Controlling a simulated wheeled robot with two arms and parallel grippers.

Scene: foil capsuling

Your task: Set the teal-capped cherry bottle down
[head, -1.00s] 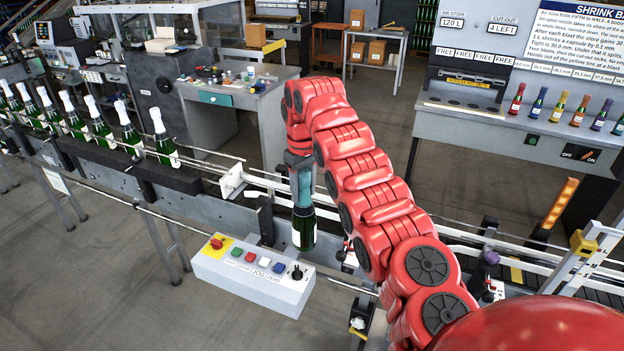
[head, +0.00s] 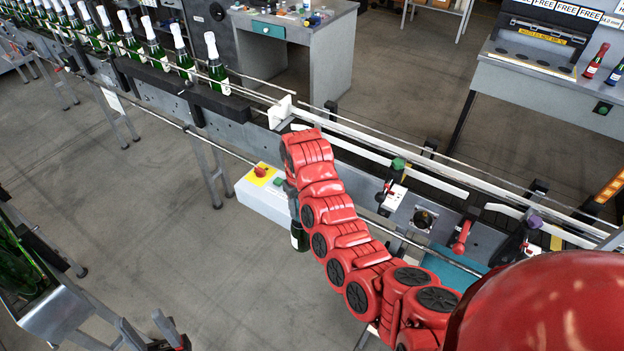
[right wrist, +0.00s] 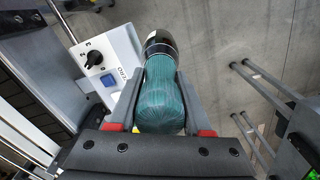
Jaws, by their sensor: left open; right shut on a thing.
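The teal-capped bottle (right wrist: 160,95) hangs in my right gripper (right wrist: 160,73), its teal foil neck between the two grey fingers in the right wrist view. Its dark glass body points away from that camera. My left gripper (head: 148,328) is at the bottom left of the head view, open and empty, partly cut off by the frame edge.
The control box (head: 262,200) with buttons is beside the held bottle; its knob (right wrist: 93,58) shows in the wrist view. The conveyor (head: 345,165) runs behind. White-capped bottles (head: 216,68) line its left part. Green bottles (head: 18,262) are at far left. Floor between is clear.

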